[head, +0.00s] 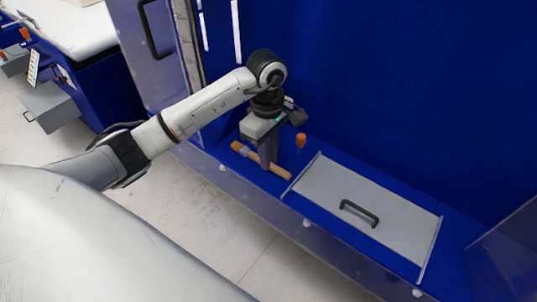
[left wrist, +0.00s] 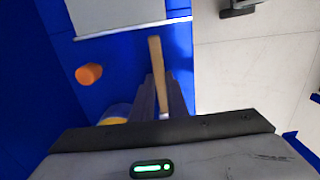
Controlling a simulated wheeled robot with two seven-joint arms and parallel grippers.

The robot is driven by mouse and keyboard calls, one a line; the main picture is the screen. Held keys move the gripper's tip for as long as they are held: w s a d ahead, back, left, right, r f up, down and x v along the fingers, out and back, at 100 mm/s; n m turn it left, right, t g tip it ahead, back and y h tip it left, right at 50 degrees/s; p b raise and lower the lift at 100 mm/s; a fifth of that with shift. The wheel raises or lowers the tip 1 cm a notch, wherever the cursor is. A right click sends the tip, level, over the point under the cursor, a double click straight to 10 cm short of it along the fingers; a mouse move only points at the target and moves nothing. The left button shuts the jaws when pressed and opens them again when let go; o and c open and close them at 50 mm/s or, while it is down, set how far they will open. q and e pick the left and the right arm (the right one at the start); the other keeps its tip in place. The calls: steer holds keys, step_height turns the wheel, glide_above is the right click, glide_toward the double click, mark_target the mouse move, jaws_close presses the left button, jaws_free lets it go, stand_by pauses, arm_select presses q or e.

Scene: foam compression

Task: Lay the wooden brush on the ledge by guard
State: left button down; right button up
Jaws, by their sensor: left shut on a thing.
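The wooden brush (head: 279,171) shows in the head view low over the blue ledge (head: 325,150), slanting from upper left to lower right. My left gripper (head: 266,160) points down and is shut on the brush near its middle. In the left wrist view the brush's pale handle (left wrist: 156,60) sticks out past the gripper fingers (left wrist: 160,98). I cannot tell whether the brush touches the ledge. A clear guard strip (head: 258,202) with round fixings runs along the ledge's front edge. My right gripper is not in view.
An orange-topped object (head: 300,141) stands just right of the gripper; it also shows in the left wrist view (left wrist: 89,73). A grey panel (head: 330,186) with a black handle (head: 360,213) lies to the right. A blue wall (head: 400,90) rises behind.

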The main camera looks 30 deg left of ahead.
arm_select(q)
steer(key=c, duration=1.7)
jaws_free()
steer(key=shift+o, duration=0.2)
step_height(320, 180, up, 10)
steer(key=shift+r, duration=0.15)
steer(key=shift+s+a, duration=0.1)
